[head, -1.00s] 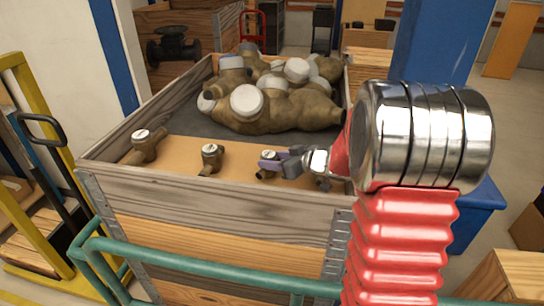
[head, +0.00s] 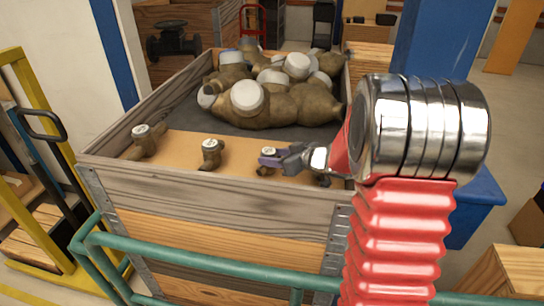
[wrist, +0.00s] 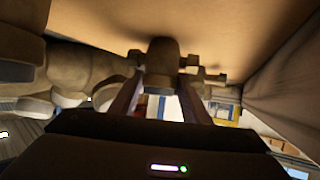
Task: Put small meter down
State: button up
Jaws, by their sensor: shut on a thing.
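The small meter (head: 266,167) is brass-brown with a pale top. It is upright over the tan board (head: 178,150) at the front of the wooden crate, in line with the other small meters. My gripper (head: 268,158) reaches in from the right, its purplish fingers shut around the meter and partly hiding it. The wrist view looks inverted: the meter (wrist: 161,60) sits between my fingertips, close against the board (wrist: 215,25). I cannot tell whether its base touches.
Two small meters (head: 147,141) (head: 211,154) stand to the left on the board. Another dark piece (head: 323,180) shows partly under my gripper. Large brass meters (head: 255,100) are heaped behind. The crate's front wall (head: 215,187) and a green rail (head: 200,258) are nearer.

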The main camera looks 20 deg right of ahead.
jog(key=shift+f, duration=0.15)
jog(key=o, duration=1.5)
notch_tip(320, 180, up, 10)
jog(key=shift+f, duration=0.1)
